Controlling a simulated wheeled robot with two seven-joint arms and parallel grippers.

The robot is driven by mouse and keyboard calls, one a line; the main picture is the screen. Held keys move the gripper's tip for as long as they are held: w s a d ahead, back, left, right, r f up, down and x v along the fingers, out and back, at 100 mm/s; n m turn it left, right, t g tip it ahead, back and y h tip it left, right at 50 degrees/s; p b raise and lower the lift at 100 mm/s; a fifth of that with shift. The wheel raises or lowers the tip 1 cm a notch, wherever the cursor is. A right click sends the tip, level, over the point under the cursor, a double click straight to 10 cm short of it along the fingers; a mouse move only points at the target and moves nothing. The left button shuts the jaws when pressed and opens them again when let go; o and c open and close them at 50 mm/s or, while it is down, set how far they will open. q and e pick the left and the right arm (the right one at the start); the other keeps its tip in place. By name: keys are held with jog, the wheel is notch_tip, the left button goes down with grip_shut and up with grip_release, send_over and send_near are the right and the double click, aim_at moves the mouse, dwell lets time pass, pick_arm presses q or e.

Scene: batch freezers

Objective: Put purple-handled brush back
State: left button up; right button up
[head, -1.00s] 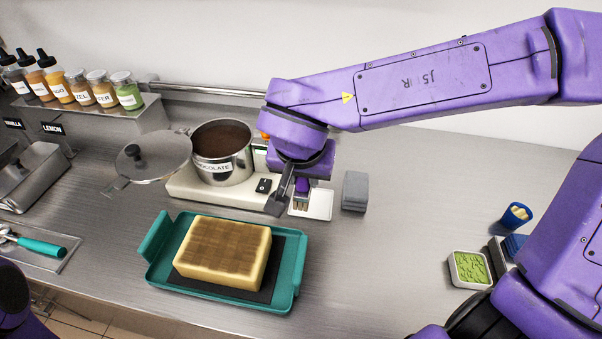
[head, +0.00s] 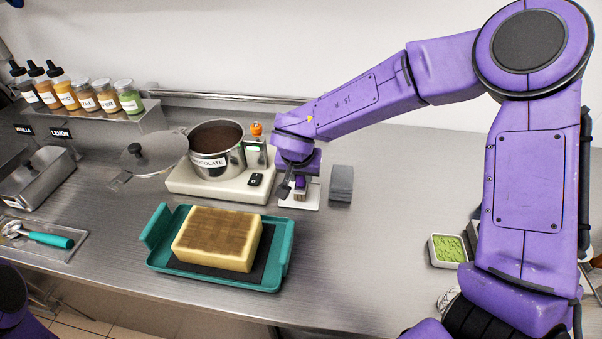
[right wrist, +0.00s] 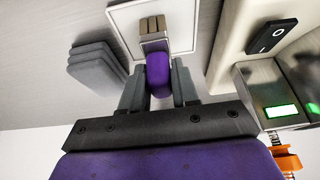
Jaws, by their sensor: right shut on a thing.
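My right gripper (head: 292,188) is shut on the brush's purple handle (head: 299,183), over the white square plate (head: 312,202) right of the pot's base. In the right wrist view the purple handle (right wrist: 158,75) sits between the fingers of the gripper (right wrist: 158,90), and the brush's pale ferrule end (right wrist: 152,26) points away over the white plate (right wrist: 182,28). I cannot tell whether the brush touches the plate. My left gripper is not in view.
A grey stacked block (head: 341,184) stands just right of the plate. A chocolate pot (head: 217,160) on a white base (head: 205,184) stands to the left. A teal tray (head: 160,254) with a cake block (head: 217,240) lies in front. A green-filled dish (head: 448,250) is at right.

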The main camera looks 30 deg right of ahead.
jog(key=shift+w+f, duration=0.25)
jog(key=shift+w, duration=0.05)
jog(key=o, duration=1)
jog(key=shift+w, duration=0.15)
jog(key=shift+s+r, duration=0.15)
jog(key=shift+s, duration=0.2)
jog(key=v, duration=1.2)
jog(key=shift+w+d, duration=0.1)
jog(key=shift+w, duration=0.05)
